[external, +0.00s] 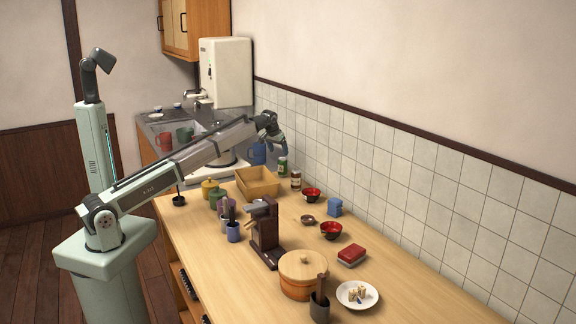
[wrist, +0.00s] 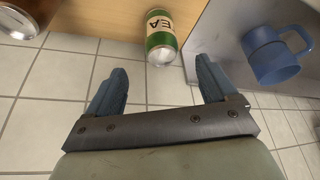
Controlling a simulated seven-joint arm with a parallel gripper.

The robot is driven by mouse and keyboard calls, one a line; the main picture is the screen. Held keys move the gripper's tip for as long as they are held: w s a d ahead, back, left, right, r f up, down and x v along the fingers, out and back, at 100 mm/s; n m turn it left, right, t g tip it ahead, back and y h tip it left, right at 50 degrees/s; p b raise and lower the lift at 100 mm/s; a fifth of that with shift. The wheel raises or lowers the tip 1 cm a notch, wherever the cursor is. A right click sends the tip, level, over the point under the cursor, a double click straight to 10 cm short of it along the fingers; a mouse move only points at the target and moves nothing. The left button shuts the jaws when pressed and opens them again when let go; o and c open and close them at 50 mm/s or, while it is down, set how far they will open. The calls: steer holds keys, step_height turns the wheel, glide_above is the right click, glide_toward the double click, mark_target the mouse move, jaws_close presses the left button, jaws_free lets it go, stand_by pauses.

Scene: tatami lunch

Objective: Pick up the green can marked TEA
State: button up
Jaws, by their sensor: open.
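The green can marked TEA (external: 283,168) stands at the back edge of the wooden counter, close to the tiled wall. In the wrist view the can (wrist: 160,38) shows its white label with "EA" readable, near the top middle. My gripper (external: 277,147) is above the can in the external view. In the wrist view my gripper (wrist: 159,67) has its two blue-grey fingers spread wide and empty. The can appears beyond the fingertips, between their lines, apart from both.
A blue mug (wrist: 274,55) sits to the right in the wrist view, on a grey surface. The tiled wall (external: 340,155) runs close behind.

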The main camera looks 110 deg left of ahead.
mark_target(281, 159)
steer(key=x, duration=0.7)
steer(key=shift+x, duration=2.55)
steer(key=shift+s, duration=0.1)
steer(key=c, duration=1.1)
